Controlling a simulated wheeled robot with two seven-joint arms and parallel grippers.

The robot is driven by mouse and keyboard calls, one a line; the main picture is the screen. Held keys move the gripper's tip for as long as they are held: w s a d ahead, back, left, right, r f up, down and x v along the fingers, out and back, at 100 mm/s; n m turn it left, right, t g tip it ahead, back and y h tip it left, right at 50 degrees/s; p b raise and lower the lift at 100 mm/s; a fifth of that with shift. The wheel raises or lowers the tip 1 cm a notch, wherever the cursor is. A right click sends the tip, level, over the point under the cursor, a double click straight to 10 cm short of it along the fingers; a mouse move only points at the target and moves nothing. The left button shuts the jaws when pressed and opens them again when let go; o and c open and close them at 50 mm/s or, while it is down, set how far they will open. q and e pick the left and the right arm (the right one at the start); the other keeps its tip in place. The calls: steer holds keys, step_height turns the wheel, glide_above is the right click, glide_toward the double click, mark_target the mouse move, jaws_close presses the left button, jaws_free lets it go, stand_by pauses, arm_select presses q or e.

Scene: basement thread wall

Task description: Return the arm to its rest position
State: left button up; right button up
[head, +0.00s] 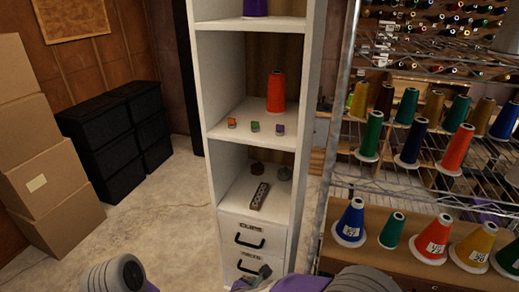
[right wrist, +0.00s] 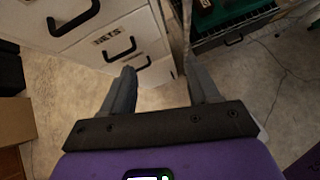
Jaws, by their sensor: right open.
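My right gripper (right wrist: 163,88) is open and empty in the right wrist view, its two grey fingers apart with pale floor between and below them. In the head view a grey fingertip and purple housing of my right gripper (head: 262,273) show at the bottom edge, in front of the lower drawers of the white cabinet (head: 312,100). My right arm (head: 362,280) comes in at the bottom right. A grey and purple part of my left arm (head: 115,275) shows at the bottom left; its gripper is out of view.
A wire rack (head: 345,180) of thread cones stands right. Black bins (head: 115,140) and cardboard boxes (head: 45,180) stand left. Concrete floor (head: 165,225) is clear between.

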arm_select(q)
steer(key=f+b, duration=0.5)
steer(key=shift+s, duration=0.4)
arm_select(e)
steer(key=s+d+f+m+g+y, duration=0.2)
steer(key=s+f+m, duration=0.3)
steer(key=f+m, duration=0.5)
steer(key=s+d+f+m+g+y, duration=0.3)
steer(key=s+f+m, duration=0.3)
steer(key=f+m, duration=0.4)
steer(key=s+d+f+m+g+y, duration=0.2)
steer(key=s+d+f+m+y, duration=0.1)
steer(key=f+m, duration=0.7)
steer(key=shift+s+d+f+m+y, duration=0.3)
steer(key=shift+s+d+m, duration=0.25)
steer(key=shift+s+m, duration=0.55)
steer(key=shift+s, duration=0.1)
